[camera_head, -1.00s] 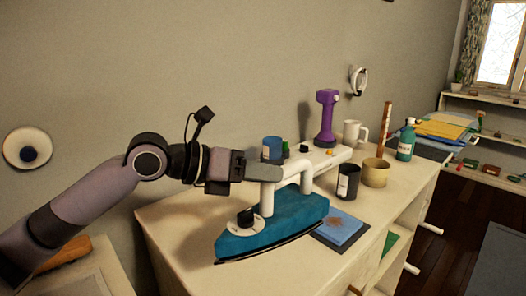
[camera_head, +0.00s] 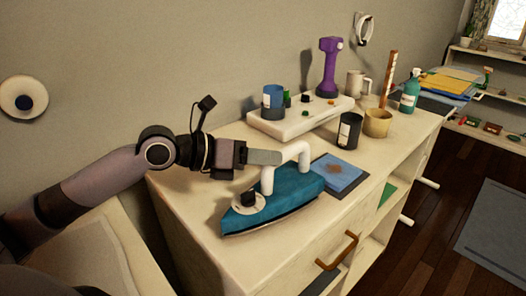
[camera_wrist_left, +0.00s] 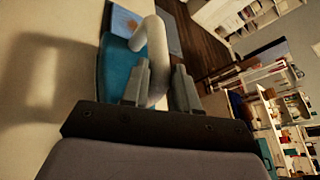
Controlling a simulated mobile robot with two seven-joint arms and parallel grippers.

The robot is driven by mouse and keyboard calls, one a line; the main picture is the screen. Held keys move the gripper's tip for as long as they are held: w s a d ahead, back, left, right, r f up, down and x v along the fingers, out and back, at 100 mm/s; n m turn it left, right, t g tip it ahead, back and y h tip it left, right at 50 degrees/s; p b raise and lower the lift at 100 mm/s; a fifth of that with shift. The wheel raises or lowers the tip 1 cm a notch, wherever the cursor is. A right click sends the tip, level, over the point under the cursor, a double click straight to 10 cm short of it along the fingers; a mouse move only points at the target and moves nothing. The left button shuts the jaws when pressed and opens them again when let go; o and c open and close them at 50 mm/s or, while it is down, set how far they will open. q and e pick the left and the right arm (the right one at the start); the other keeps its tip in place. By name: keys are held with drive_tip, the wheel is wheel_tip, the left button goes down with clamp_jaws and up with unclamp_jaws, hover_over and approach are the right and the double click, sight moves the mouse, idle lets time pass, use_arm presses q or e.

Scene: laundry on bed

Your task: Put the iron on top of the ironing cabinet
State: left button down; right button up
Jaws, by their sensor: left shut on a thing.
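The iron (camera_head: 285,201) has a teal body, a white handle and a black dial. It sits level at the near part of the cream cabinet top (camera_head: 190,205), resting on it or just above; I cannot tell which. My left gripper (camera_head: 268,158) is shut on the iron's handle. The left wrist view shows the white handle (camera_wrist_left: 158,60) between the two fingers (camera_wrist_left: 158,85), with part of the teal body beside them. My right gripper is not in view.
A blue booklet (camera_head: 340,176) lies close behind the iron. A white tray (camera_head: 290,123), a black cup (camera_head: 349,131), a tan cup (camera_head: 377,123), a purple device (camera_head: 328,68) and a teal bottle (camera_head: 410,92) stand farther back. The cabinet's near left corner is bare.

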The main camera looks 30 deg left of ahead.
use_arm(q)
drive_tip(key=c, duration=0.8)
unclamp_jaws()
drive_tip(key=shift+c, duration=0.2)
drive_tip(key=shift+s+a, duration=0.1)
drive_tip(key=shift+a, duration=0.05)
drive_tip(key=shift+s+a+r, duration=0.1)
drive_tip(key=shift+s+a, duration=0.35)
drive_tip(key=b+v, duration=0.1)
drive_tip(key=v, duration=0.1)
drive_tip(key=shift+s+a, duration=0.2)
drive_tip(key=shift+s, duration=0.05)
drive_tip(key=b+v, duration=0.3)
drive_tip(key=v, duration=0.5)
drive_tip(key=shift+d+r, duration=0.15)
drive_tip(key=shift+r, duration=0.15)
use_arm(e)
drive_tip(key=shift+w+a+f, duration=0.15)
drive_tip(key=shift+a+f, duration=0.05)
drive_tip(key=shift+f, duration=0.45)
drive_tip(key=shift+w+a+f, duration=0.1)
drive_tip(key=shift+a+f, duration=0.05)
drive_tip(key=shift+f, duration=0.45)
